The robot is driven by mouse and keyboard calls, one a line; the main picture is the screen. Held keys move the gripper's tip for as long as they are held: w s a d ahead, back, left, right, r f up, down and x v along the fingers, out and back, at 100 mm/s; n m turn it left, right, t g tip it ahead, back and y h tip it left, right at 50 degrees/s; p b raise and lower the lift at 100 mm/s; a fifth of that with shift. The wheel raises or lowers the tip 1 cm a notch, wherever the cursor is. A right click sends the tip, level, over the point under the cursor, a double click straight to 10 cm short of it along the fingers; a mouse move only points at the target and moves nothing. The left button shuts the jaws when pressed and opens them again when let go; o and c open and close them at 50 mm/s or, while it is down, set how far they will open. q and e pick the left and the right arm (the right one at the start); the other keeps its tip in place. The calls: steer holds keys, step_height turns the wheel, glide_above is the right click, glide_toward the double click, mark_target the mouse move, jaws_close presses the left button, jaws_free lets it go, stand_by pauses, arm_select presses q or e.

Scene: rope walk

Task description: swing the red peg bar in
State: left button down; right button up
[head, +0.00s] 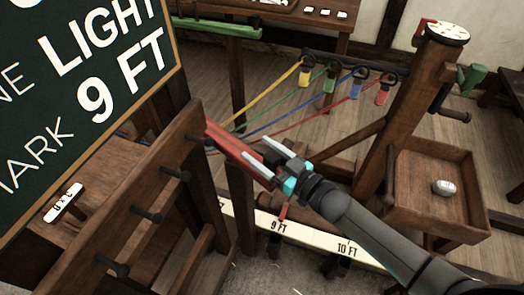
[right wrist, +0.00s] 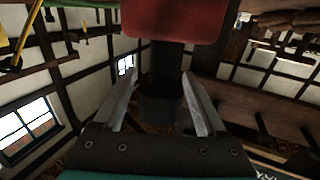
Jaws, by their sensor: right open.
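The red peg bar (head: 228,146) slants down to the right from the edge of a dark wooden frame. My right gripper (head: 257,150) is at its lower right end, with its fingers spread and nothing clamped. In the right wrist view a red block (right wrist: 175,20) fills the top, and a dark stem below it stands between or beyond the open fingers (right wrist: 160,90); I cannot tell whether they touch it. My left gripper is not in view.
Yellow, green, blue and red strands run to hooks (head: 305,68) at the back. A post with a dial (head: 447,32) and a wooden tray (head: 440,215) stand right. A marked scale board (head: 300,235) lies below my arm. A pegged wooden board (head: 150,215) and chalkboard (head: 90,90) stand left.

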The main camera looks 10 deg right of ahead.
jaws_close()
stand_by(0.6)
stand_by(0.8)
